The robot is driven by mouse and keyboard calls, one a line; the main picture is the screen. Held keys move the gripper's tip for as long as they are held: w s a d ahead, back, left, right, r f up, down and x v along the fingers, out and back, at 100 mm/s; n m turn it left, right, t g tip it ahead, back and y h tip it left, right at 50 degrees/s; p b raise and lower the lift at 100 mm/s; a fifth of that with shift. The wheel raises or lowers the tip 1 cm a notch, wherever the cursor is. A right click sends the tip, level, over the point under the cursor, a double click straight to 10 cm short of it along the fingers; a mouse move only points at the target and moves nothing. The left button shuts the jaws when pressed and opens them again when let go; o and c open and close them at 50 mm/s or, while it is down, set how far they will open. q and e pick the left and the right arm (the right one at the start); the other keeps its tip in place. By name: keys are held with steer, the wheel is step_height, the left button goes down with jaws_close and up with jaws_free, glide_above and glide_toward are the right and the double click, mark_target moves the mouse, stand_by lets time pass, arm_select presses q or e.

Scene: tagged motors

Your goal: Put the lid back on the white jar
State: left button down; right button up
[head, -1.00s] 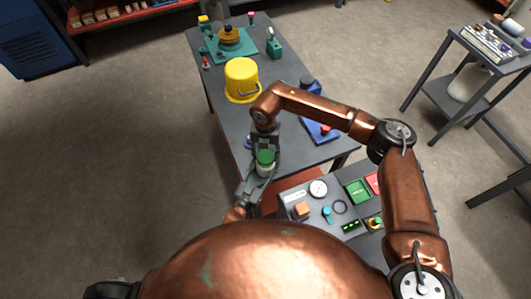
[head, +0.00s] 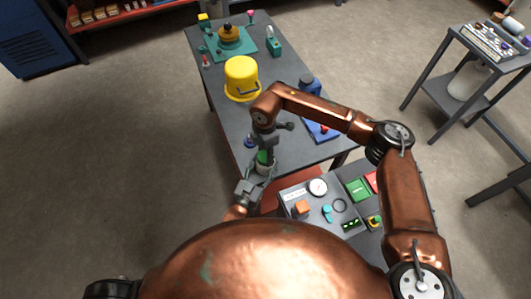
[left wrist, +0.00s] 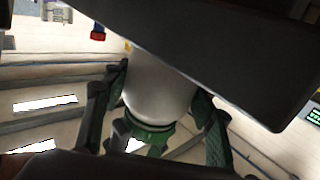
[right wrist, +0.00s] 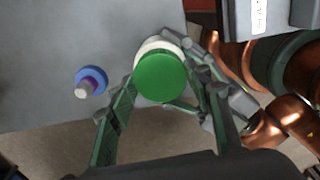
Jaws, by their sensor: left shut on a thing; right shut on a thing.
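The white jar (head: 262,169) is upright in the air near the table's front edge, with the green lid (head: 264,156) at its top. My left gripper (head: 257,176) is shut on the jar's side; the left wrist view shows the jar's white body (left wrist: 158,88) between its fingers. My right gripper (head: 265,147) points down from above and is shut on the lid. In the right wrist view the lid (right wrist: 161,78) covers most of the jar's top, with a white strip of jar (right wrist: 157,44) behind it. I cannot tell whether the lid is fully seated.
A small blue-and-purple piece (right wrist: 91,80) lies near the jar. A panel with a gauge (head: 317,187) and coloured blocks is at the front right. A blue fixture (head: 321,131) sits on the table's right side.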

steer(key=m, duration=0.7)
steer(key=shift+m, duration=0.4)
steer(key=o, duration=0.7)
steer(key=shift+c, duration=0.2)
steer(key=shift+r, duration=0.1)
steer(key=shift+r, duration=2.15)
steer(key=shift+c, duration=0.4)
